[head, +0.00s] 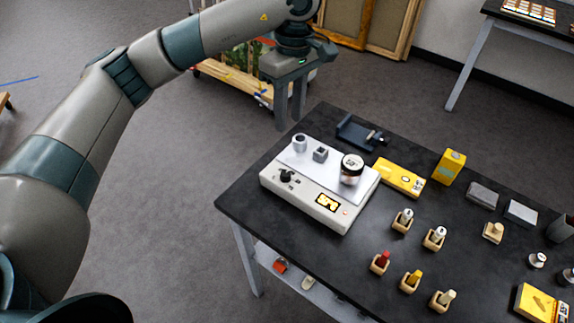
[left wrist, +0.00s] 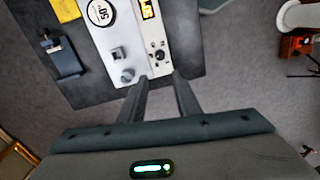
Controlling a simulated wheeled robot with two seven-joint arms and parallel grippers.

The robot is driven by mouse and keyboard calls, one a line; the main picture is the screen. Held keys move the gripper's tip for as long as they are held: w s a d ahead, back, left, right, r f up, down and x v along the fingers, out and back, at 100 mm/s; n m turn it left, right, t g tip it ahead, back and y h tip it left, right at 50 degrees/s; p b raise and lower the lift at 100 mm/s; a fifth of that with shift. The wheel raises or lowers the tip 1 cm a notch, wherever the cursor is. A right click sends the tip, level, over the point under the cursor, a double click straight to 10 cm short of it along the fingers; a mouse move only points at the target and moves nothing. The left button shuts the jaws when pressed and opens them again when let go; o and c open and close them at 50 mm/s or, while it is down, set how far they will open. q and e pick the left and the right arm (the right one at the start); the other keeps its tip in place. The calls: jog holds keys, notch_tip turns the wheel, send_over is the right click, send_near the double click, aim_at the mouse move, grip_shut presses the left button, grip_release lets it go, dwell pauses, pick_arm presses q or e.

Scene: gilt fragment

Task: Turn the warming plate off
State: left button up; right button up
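The white warming plate (head: 275,192) stands near the left end of the black table. Its front panel has a black knob (head: 287,175), a lit orange display (head: 327,202) and a small reddish light beside it. My left gripper (head: 290,108) hangs in the air beyond the table's left corner, apart from the plate. In the left wrist view its fingers (left wrist: 160,88) are spread and empty, with the knob (left wrist: 159,55) beyond them. My right gripper is not in view.
A dark blue stand (head: 358,134) and a yellow device (head: 400,178) lie behind the plate. Several small wooden holders and a yellow box (head: 449,167) stand to the right. A wooden cart stands behind my left gripper.

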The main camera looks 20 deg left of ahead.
pick_arm(q)
jog(key=shift+f, duration=0.1)
jog(key=p, duration=0.7)
send_near(286, 173)
notch_tip(286, 173, down, 7)
jog(key=shift+s+a+f, duration=0.15)
jog(key=shift+f, duration=0.65)
jog(key=shift+c, duration=0.2)
grip_shut()
